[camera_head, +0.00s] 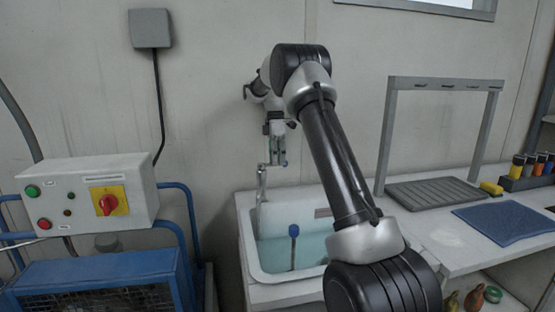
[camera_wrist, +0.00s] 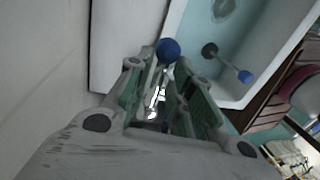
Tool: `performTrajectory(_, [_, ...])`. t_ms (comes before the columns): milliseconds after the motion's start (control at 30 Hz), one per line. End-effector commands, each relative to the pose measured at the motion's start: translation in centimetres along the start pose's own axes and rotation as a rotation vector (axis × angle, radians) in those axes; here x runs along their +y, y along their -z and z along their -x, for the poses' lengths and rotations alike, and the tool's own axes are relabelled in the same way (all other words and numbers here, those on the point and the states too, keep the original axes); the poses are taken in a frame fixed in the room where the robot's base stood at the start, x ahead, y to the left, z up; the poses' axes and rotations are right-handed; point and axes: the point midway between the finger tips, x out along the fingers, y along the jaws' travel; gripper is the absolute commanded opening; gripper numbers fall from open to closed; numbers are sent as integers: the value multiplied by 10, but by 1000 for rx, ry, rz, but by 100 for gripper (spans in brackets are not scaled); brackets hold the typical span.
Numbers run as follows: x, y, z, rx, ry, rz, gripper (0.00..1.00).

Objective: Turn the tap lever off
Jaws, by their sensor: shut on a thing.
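The chrome tap (camera_head: 262,184) stands at the back left of the sink, in front of the wall. Its lever ends in a blue ball knob (camera_wrist: 168,49), which pokes out just beyond my gripper's fingertips. My gripper (camera_head: 275,157) points down at the top of the tap. In the wrist view its green-padded fingers (camera_wrist: 160,85) are on both sides of the shiny tap lever (camera_wrist: 153,101), shut on it. The fingers hide part of the lever, so its exact angle is hard to tell.
The sink (camera_head: 247,236) holds pale blue water and a blue-knobbed rod (camera_head: 293,231). A control box with a red switch (camera_head: 110,202) stands at the left. A grey rack (camera_head: 383,140), a blue mat (camera_head: 506,221) and bottles are on the right counter.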

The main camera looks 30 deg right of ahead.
Motion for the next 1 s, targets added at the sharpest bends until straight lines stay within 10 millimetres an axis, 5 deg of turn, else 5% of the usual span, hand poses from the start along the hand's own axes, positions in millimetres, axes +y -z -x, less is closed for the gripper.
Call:
performTrajectory(67, [1,-1,1,-2,-4,0,0])
performTrajectory(100, [1,-1,1,-2,-4,0,24])
performTrajectory(167, [1,-1,1,-2,-4,-1,34])
performTrajectory(533, [1,0,5,-1,-5,-1,34])
performTrajectory(1000, [1,-1,72,-1,-5,-1,34])
